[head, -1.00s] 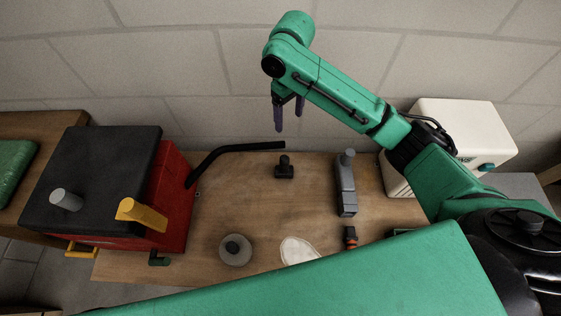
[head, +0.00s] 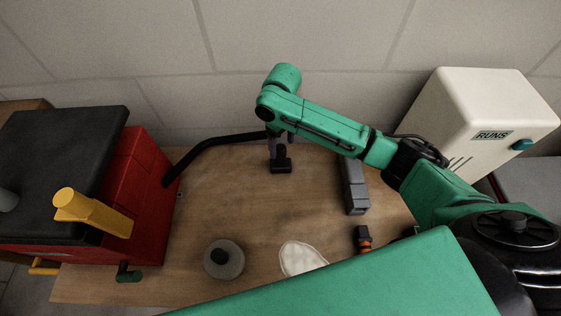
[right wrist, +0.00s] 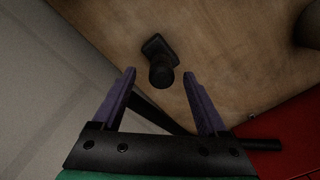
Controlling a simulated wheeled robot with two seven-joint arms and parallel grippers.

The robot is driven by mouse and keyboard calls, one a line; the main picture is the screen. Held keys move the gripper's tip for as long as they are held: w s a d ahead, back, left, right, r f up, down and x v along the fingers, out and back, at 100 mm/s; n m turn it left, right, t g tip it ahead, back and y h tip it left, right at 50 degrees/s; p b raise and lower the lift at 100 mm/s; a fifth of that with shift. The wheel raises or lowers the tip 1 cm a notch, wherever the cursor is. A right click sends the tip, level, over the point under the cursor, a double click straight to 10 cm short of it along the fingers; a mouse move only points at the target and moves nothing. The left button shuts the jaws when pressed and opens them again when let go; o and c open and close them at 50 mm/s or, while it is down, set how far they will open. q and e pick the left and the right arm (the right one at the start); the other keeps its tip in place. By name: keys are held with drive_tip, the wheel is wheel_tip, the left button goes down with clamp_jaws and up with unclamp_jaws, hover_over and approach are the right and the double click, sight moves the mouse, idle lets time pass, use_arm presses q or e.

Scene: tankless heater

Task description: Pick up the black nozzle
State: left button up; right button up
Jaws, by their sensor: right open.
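The black nozzle (head: 282,163) stands upright on the wooden workbench, on a squarish base, toward the back of the bench. In the right wrist view the nozzle (right wrist: 161,72) shows in line with the gap between the fingers, a little beyond them. My right gripper (head: 276,152) points down over the nozzle with its purple fingers. It is open and empty, and the right wrist view shows its fingertips (right wrist: 159,73) apart. The head view cannot settle whether the fingers touch the nozzle. My left gripper is not in view.
A black bent pipe (head: 215,145) from the red box (head: 148,190) passes just left of the nozzle. Right of it are a grey tool (head: 355,187) and a white heater (head: 500,100). A round grey disc (head: 224,260) and a white pad (head: 300,258) lie in front.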

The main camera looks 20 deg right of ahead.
sight(281, 154)
wheel_tip(281, 154, down, 6)
drive_tip(key=shift+a+r, duration=0.1)
drive_tip(key=shift+a, duration=0.05)
drive_tip(key=c, duration=1.2)
clamp_jaws()
drive_tip(key=shift+r, duration=0.15)
